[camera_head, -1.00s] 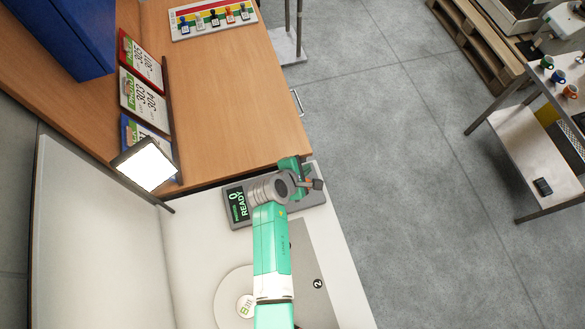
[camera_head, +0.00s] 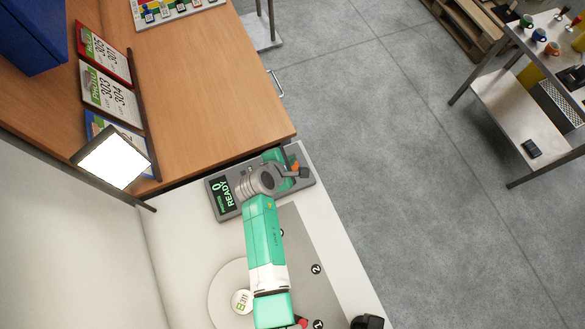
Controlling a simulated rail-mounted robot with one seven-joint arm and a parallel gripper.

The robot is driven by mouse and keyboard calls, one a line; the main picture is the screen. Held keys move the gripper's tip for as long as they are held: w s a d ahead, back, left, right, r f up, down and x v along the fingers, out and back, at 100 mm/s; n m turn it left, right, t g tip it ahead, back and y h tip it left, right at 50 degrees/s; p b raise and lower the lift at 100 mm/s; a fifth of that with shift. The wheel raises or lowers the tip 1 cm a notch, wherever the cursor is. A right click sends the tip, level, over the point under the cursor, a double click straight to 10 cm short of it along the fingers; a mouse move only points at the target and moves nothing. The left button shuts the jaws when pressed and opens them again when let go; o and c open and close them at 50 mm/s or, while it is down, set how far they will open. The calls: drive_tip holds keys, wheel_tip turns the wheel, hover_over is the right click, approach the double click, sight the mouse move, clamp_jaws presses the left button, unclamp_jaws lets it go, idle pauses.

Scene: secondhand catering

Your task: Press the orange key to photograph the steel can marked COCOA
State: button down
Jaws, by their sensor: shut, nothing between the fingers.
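A grey key unit (camera_head: 221,213) lies at the far end of the white bench; its dark display (camera_head: 226,196) reads 0 READY in green. My green and grey arm reaches over the unit and hides its middle. My gripper (camera_head: 304,172) is shut and empty, over the unit's right end. A small orange patch (camera_head: 295,166), probably the orange key, shows right beside the fingers; I cannot tell whether they touch it. A pale round plate (camera_head: 222,287) with a disc marked 311 (camera_head: 242,301) lies nearer, partly behind my arm. I see no steel can marked COCOA.
A lamp (camera_head: 112,160) stands at left by a white panel. A wooden table (camera_head: 215,90) with lot cards (camera_head: 110,95) adjoins the bench. A grey mat (camera_head: 310,245) bears numbers. A dark object (camera_head: 367,322) is at the bottom edge. Open floor lies right.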

drive_tip(key=shift+f+b, duration=0.5)
drive_tip(key=shift+f, duration=0.85)
drive_tip(key=shift+f, duration=0.1)
idle(0.8)
drive_tip(key=shift+f, duration=0.3)
drive_tip(key=shift+f+b, duration=0.45)
drive_tip(key=shift+b, duration=0.05)
idle(0.5)
drive_tip(key=shift+r, duration=0.15)
drive_tip(key=shift+r+p, duration=0.75)
drive_tip(key=shift+p, duration=0.15)
wheel_tip(320, 180, up, 5)
drive_tip(key=p, duration=0.5)
drive_tip(key=shift+r, duration=0.1)
